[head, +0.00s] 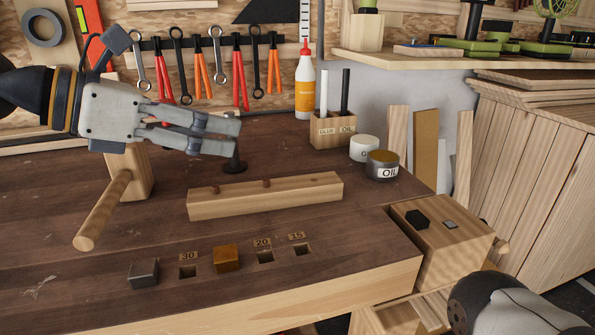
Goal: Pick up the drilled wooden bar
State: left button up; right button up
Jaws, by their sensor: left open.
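The drilled wooden bar (265,199) is a long pale block lying on the dark workbench, running left to right with its right end farther back. Round marks, holes or short plugs, show along its top; I cannot tell which. My left gripper (234,137) comes in from the left with its grey fingers pointing right. It is open and empty, above and behind the bar, and apart from it. Nothing hides the bar. My right gripper is out of view; only a grey part of my right arm shows at the lower right.
A wooden mallet (104,207) stands left of the bar. A dark bench dog (235,158) stands behind it. An oil tin (382,166), a white tin (363,148) and a glue and oil holder (334,131) are back right. Metal (144,273) and wooden blocks (227,259) sit in front.

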pick_arm(q)
send_near(263, 180)
jog(key=shift+w+d+f+b, duration=0.25)
jog(key=shift+w+d+b, duration=0.1)
jog(key=shift+w+d, duration=0.1)
jog(key=x, duration=0.8)
jog(key=c, duration=1.6)
